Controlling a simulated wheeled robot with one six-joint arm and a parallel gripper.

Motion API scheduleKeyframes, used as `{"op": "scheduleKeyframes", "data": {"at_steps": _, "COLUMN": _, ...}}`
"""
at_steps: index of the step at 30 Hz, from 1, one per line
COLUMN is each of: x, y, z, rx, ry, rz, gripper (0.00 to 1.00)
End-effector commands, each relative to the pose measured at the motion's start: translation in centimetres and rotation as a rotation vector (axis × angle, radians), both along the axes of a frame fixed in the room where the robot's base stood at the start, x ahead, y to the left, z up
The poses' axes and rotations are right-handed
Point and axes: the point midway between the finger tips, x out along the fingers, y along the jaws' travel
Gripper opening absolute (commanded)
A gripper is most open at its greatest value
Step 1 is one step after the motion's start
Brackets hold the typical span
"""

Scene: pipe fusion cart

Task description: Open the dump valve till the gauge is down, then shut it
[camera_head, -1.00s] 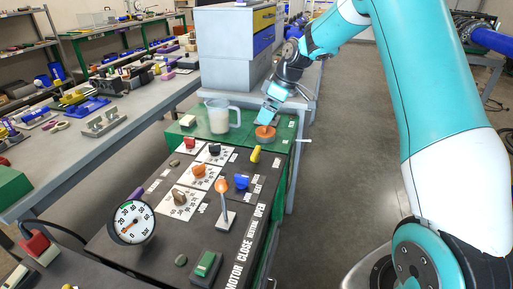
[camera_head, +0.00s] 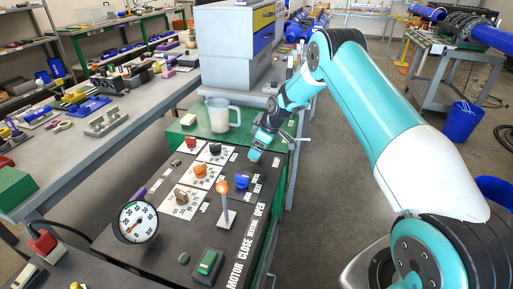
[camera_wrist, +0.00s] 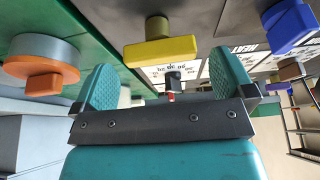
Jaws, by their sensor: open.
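A yellow handle (camera_wrist: 160,52) on a round post shows in the wrist view between the two teal fingers of my gripper (camera_wrist: 166,72). The fingers are wide apart, with clear space on both sides of the handle, and do not touch it. In the head view my gripper (camera_head: 254,156) is over the far right part of the black panel and hides this handle. No readable label tells whether it is the dump valve. The round white gauge (camera_head: 137,221) stands at the panel's left edge; its needle is too small to read surely.
An orange block on a grey disc (camera_wrist: 40,62) is left of my gripper in the wrist view. A blue knob (camera_head: 242,181), an orange-topped lever (camera_head: 224,202) and several other knobs stand on the panel. A measuring jug (camera_head: 219,115) stands behind. Open floor lies right.

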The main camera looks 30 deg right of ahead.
Motion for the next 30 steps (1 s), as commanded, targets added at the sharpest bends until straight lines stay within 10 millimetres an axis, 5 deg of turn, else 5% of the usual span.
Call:
{"op": "scheduleKeyframes", "data": {"at_steps": 14, "x": 0.5, "y": 0.5, "z": -1.7, "rx": -0.001, "ry": -0.002, "rz": -0.001, "gripper": 1.0}}
{"op": "scheduleKeyframes", "data": {"at_steps": 21, "x": 0.5, "y": 0.5, "z": -1.7, "rx": -0.001, "ry": -0.001, "rz": 0.0, "gripper": 0.56}}
{"op": "scheduleKeyframes", "data": {"at_steps": 30, "x": 0.5, "y": 0.5, "z": -1.8, "rx": -0.001, "ry": 0.001, "rz": -0.029, "gripper": 0.56}}
